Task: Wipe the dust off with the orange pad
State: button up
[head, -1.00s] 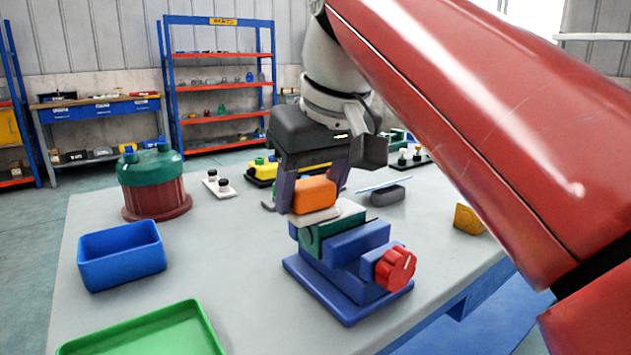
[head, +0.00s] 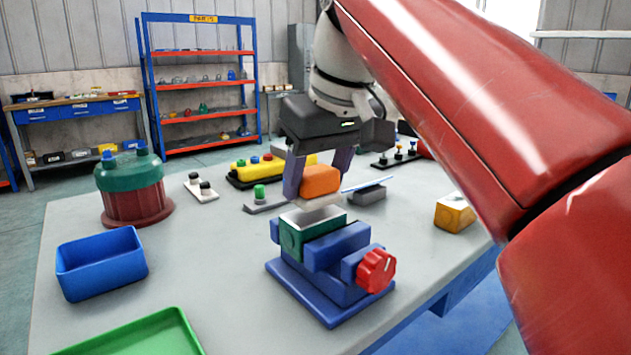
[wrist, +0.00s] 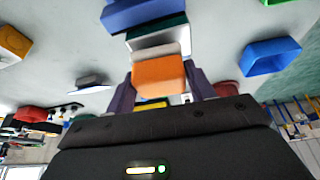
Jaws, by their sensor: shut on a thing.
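My gripper (head: 320,181) is shut on the orange pad (head: 321,180), which has a pale layer along its underside. The pad also shows between the fingers in the wrist view (wrist: 158,78). It is held just above and behind a green box-like part (head: 312,232) with a pale, open-looking top. This part is clamped between the jaws of a blue vise (head: 335,247) with a red knob (head: 376,271). The pad appears apart from the green part. I cannot make out any dust on the part.
A blue bin (head: 101,265), a green tray (head: 140,338) and a green-lidded red housing (head: 133,190) stand on the left. A yellow control box (head: 262,170) is behind. A grey block (head: 368,195) and a yellow block (head: 455,213) are to the right.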

jog(key=shift+r, duration=2.3)
jog(key=shift+r, duration=0.1)
jog(key=shift+r, duration=1.45)
